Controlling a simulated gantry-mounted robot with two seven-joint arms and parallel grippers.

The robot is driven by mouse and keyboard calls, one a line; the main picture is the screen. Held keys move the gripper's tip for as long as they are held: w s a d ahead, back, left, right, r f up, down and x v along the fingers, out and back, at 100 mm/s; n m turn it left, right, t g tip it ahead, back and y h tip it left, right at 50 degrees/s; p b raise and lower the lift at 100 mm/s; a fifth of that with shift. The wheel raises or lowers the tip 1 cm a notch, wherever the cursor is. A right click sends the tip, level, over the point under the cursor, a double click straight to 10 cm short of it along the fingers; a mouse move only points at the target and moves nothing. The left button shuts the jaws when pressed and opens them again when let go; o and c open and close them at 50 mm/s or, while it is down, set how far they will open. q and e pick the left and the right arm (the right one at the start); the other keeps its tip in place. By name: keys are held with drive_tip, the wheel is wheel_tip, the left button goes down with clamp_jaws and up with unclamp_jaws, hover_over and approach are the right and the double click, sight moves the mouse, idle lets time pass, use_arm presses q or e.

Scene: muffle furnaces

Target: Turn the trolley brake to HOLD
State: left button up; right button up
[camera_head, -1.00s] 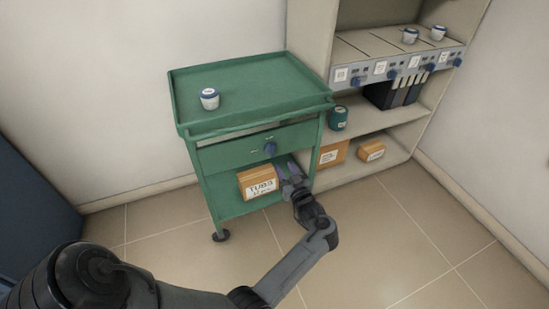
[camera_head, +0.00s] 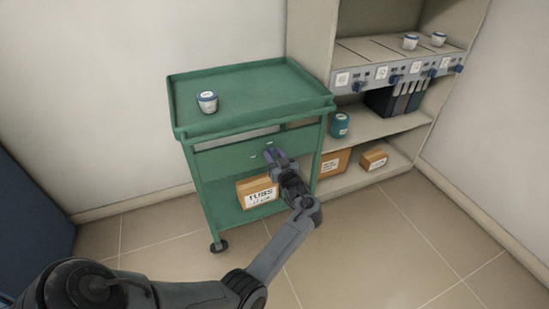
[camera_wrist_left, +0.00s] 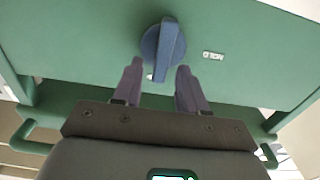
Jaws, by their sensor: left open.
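The green trolley (camera_head: 236,108) stands against the wall. Its brake knob (camera_wrist_left: 163,48), round and blue with a raised bar grip, is on the green front panel (camera_head: 222,158). In the wrist view the bar runs nearly up and down in the picture. A small white label (camera_wrist_left: 213,56) beside the knob appears upside down and seems to read HOLD. My left gripper (camera_head: 273,154) is open in front of the knob, its fingertips just short of it or at its edge; contact cannot be told. It hides most of the knob in the head view. My right gripper is not in view.
A white jar (camera_head: 207,102) stands on the trolley top, and a labelled box (camera_head: 258,191) on its lower shelf. The shelf unit (camera_head: 385,128) at right holds a teal jar (camera_head: 340,125), boxes and dark binders. The floor in front is clear.

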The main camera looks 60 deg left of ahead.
use_arm(q)
clamp_jaws()
drive_tip(key=shift+n, duration=0.4)
drive_tip(key=n, duration=0.2)
drive_tip(key=shift+s+f+n, duration=0.1)
drive_tip(key=shift+s+n, duration=0.2)
drive_tip(key=shift+n, duration=0.1)
drive_tip(key=n+b, duration=0.1)
drive_tip(key=n, duration=0.3)
drive_tip(key=s+f+n+b, duration=0.1)
drive_tip(key=n, duration=0.4)
drive_tip(key=f+n+b, duration=0.1)
drive_tip(key=n, duration=0.4)
drive_tip(key=shift+s+a+b, duration=0.15)
drive_tip(key=shift+s+b, duration=0.05)
drive_tip(key=shift+b, duration=0.1)
drive_tip(key=shift+n, duration=0.3)
